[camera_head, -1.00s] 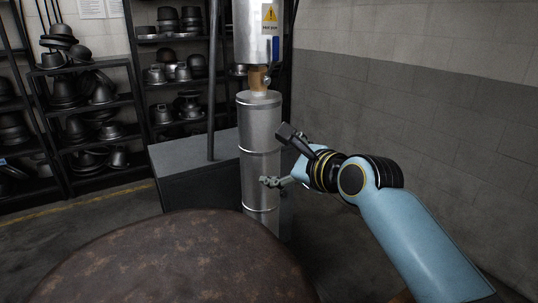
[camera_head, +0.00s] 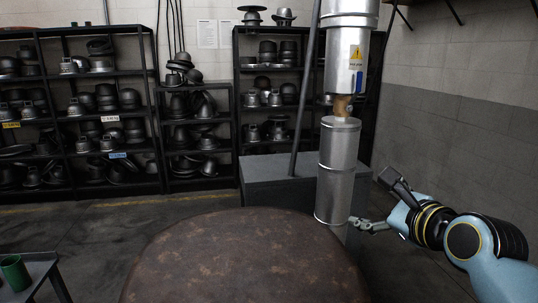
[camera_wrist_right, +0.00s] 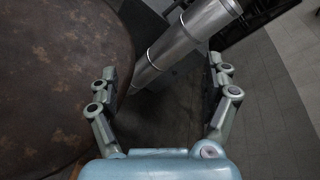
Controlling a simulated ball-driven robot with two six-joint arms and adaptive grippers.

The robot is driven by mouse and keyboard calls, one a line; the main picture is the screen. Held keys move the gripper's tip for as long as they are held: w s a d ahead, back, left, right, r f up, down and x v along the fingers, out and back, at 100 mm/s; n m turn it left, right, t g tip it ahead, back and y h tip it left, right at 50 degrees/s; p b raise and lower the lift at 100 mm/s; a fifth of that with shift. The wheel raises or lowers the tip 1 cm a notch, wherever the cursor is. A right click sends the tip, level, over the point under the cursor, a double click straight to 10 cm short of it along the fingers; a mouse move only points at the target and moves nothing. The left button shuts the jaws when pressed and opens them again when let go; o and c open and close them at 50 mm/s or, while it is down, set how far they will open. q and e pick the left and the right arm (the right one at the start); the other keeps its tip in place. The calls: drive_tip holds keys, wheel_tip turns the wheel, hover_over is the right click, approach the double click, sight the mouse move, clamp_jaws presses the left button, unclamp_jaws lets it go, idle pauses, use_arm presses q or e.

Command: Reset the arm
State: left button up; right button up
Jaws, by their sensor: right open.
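My right arm comes in from the right in the head view, and its gripper (camera_head: 368,224) is beside the lower part of the metal press column (camera_head: 337,165). In the right wrist view the right gripper (camera_wrist_right: 163,82) has its two fingers spread wide apart, with nothing between them held. The column (camera_wrist_right: 185,40) shows beyond the fingers there, and I cannot tell from the head view whether the fingertips touch it. My left gripper is not in view.
A round, rusty brown surface (camera_head: 240,255) fills the lower middle; it is left of the gripper in the wrist view. A grey block (camera_head: 270,182) stands behind the column. Shelves with hat forms (camera_head: 85,110) line the back wall. A green cup (camera_head: 14,272) stands at lower left.

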drive_tip(key=s+d+f+n+g+h+b, duration=0.15)
drive_tip(key=s+f+n+b, duration=0.35)
drive_tip(key=f, duration=1)
drive_tip(key=s+d+f+n+g+b, duration=0.1)
drive_tip(key=s+d+f+n+g, duration=0.15)
drive_tip(key=s+f, duration=0.8)
drive_tip(key=s+d+f+n+g+h+b, duration=0.1)
drive_tip(key=s+d+f+n+g+b, duration=0.2)
drive_tip(key=f, duration=1.5)
use_arm(q)
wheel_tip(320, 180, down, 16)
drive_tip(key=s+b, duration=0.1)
drive_tip(key=b, duration=0.5)
drive_tip(key=shift+b, duration=0.4)
use_arm(e)
drive_tip(key=s+d+f+n+g, duration=0.1)
drive_tip(key=s+f+n+g, duration=0.1)
drive_tip(key=s+f+n, duration=0.3)
drive_tip(key=s+d+f+n+g+h, duration=0.1)
drive_tip(key=s+f+n, duration=0.4)
drive_tip(key=s+f, duration=0.6)
drive_tip(key=s+d+f+n+g, duration=0.1)
drive_tip(key=s+f+n+g, duration=0.2)
drive_tip(key=s, duration=1.7)
wheel_tip(320, 180, down, 5)
drive_tip(key=shift+s+d+f+n, duration=0.15)
drive_tip(key=shift+s+n, duration=0.25)
drive_tip(key=shift+n, duration=0.65)
